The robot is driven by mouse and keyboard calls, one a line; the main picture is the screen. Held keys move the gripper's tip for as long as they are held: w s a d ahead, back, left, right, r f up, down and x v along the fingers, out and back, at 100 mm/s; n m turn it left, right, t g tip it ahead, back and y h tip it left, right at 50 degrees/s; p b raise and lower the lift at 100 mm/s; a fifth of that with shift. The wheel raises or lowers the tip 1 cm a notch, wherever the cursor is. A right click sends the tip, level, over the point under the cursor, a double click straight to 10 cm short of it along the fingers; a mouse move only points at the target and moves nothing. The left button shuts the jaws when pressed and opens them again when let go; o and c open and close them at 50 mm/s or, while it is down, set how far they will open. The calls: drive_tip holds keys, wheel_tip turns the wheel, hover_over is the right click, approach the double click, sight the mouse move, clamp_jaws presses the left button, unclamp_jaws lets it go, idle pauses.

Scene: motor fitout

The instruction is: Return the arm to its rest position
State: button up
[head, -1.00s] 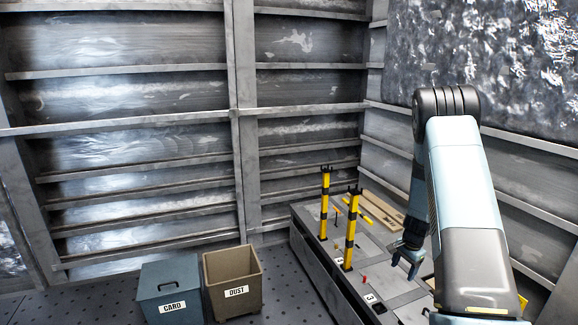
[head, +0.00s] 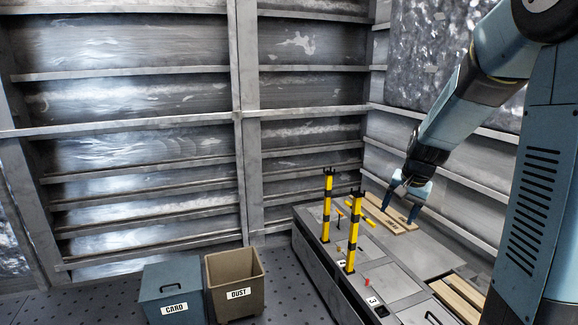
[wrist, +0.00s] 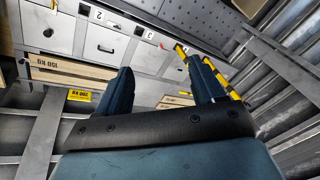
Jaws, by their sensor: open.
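My gripper (head: 403,216) hangs at the end of my raised arm in the head view, above the rear right part of the grey workbench (head: 402,279). Its two blue fingers are apart and I see nothing between them. In the wrist view the fingers (wrist: 160,85) also stand apart, with the bench and its numbered spots beyond them. The arm reaches in from the right side of the head view.
Two yellow-and-black posts (head: 353,232) (head: 327,205) stand on the bench. Wooden slats (head: 388,212) lie behind them, and more planks (head: 461,294) lie at the front right. A CARD bin (head: 171,291) and a DUST bin (head: 234,282) stand on the floor to the left.

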drive_tip(key=s+a+r+n, duration=0.2)
drive_tip(key=s+r, duration=0.2)
drive_tip(key=s, duration=0.4)
drive_tip(key=s+a+r+n+t, duration=0.1)
drive_tip(key=s+r, duration=0.3)
drive_tip(key=s, duration=0.5)
drive_tip(key=s+a+r+n+t+h, duration=0.1)
drive_tip(key=s+a+r+n, duration=0.2)
drive_tip(key=s, duration=0.5)
drive_tip(key=shift+s+r, duration=0.4)
drive_tip(key=shift+r, duration=0.2)
